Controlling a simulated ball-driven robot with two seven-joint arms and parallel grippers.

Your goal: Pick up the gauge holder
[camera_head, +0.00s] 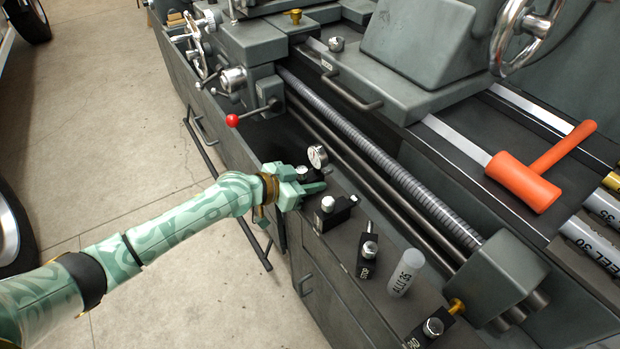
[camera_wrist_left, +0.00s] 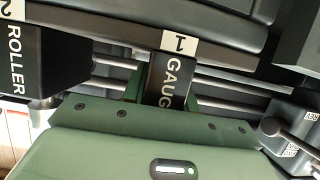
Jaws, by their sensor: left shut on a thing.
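The gauge holder is a dark block with a round white-faced dial (camera_head: 317,156) standing up from it in the head view. My left gripper (camera_head: 308,180) reaches in from the left and is shut on the gauge holder. In the wrist view its green fingers lie on both sides of the block, and the green gripper body hides the block's lower end. The holder's underside is hidden, so I cannot tell whether it touches the ledge. My right gripper is not in view.
Other black holders stand along the lathe's front ledge, one close by (camera_head: 334,211), one farther along (camera_head: 367,252). A grey "ALU 25" cylinder (camera_head: 405,272) stands near them. A red-knobbed lever (camera_head: 232,120) projects left. An orange mallet (camera_head: 530,180) lies behind. Floor at left is open.

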